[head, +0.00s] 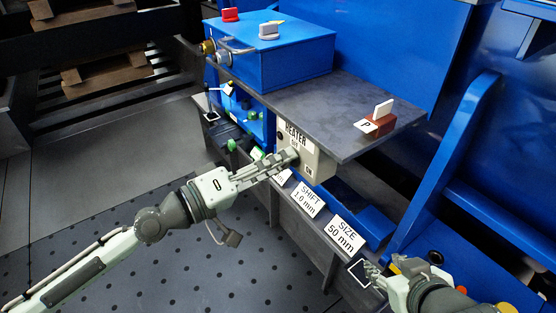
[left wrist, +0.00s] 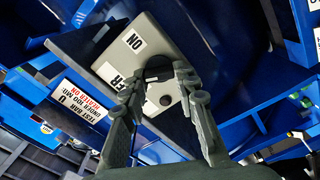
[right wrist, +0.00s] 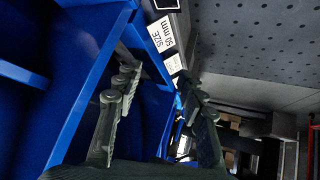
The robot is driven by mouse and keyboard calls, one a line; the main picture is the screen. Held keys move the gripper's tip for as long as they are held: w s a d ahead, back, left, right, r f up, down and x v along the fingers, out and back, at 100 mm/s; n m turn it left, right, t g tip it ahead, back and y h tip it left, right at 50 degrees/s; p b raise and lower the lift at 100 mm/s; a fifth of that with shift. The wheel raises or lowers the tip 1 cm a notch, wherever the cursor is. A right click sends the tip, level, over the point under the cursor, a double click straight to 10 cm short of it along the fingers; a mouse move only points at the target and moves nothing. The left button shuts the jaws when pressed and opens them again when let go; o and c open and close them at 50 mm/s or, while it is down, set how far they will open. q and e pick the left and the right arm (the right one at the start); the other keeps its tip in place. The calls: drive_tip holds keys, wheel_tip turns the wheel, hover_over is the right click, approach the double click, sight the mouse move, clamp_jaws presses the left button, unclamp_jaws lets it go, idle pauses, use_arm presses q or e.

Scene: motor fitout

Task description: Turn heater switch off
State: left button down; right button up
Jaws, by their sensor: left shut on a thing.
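The heater switch box (head: 319,164) is a pale grey box under the front edge of a dark shelf, labelled HEATER and ON. In the left wrist view the box (left wrist: 178,50) shows tilted, with a dark round switch knob (left wrist: 158,68) on its face. My left gripper (head: 293,157) reaches the box front from the left. Its fingers (left wrist: 160,86) are shut on the switch knob and hide part of it and of the HEATER label. My right gripper (head: 372,275) is at the lower right, away from the box, with its fingers (right wrist: 163,92) apart and empty.
A blue box (head: 270,60) with red and white switches stands on the dark shelf (head: 345,105). Floor at left is clear.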

use_arm(q)
drive_tip(key=shift+n+p, duration=0.5)
drive_tip(key=shift+n, duration=2.4)
use_arm(e)
drive_tip(key=s+d+f+g+h, duration=0.1)
drive_tip(key=s+d+f+g, duration=0.1)
drive_tip(key=s+d, duration=0.2)
drive_tip(key=shift+s+f+m+g, duration=0.3)
drive_tip(key=shift+g, duration=0.1)
use_arm(q)
drive_tip(key=c, duration=1.2)
unclamp_jaws()
drive_tip(key=shift+o, duration=0.2)
drive_tip(key=shift+f, duration=0.1)
drive_tip(key=v, duration=1.2)
